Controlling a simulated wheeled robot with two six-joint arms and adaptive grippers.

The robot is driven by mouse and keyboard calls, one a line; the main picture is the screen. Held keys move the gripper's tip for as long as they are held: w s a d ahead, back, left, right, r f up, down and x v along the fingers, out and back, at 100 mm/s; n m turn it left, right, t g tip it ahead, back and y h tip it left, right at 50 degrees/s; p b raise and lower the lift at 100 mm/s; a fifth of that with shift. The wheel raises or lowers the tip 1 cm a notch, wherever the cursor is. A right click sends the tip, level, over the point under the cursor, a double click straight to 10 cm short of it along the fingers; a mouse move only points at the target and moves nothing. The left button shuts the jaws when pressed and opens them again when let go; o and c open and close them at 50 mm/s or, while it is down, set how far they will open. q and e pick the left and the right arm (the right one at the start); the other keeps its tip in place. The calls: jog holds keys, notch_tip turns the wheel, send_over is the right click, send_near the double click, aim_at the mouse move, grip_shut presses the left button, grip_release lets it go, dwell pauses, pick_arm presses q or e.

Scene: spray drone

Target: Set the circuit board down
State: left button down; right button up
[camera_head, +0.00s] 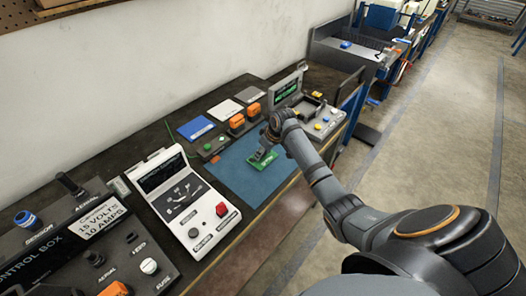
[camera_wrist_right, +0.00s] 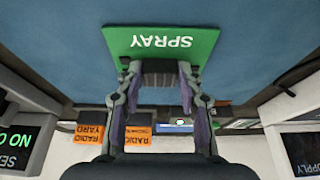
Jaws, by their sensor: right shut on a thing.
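The circuit board (camera_head: 264,161) is green and lies over the blue mat in the head view. In the right wrist view the board (camera_wrist_right: 165,45) carries the word SPRAY, upside down, with blue mat behind it. My right gripper (camera_head: 261,152) is above the board, its fingers pointing down. In the wrist view its two fingers (camera_wrist_right: 160,68) are shut on the board's near edge. I cannot tell whether the board touches the mat. My left gripper is not in view.
The blue mat (camera_head: 236,178) is clear around the board. A white meter box (camera_head: 183,200) with a red button stands left of it. The bench's front edge is close.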

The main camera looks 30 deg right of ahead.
jog(key=o, duration=1.2)
jog(key=shift+f, duration=0.1)
jog(key=v, duration=1.2)
jog(key=shift+b, duration=0.4)
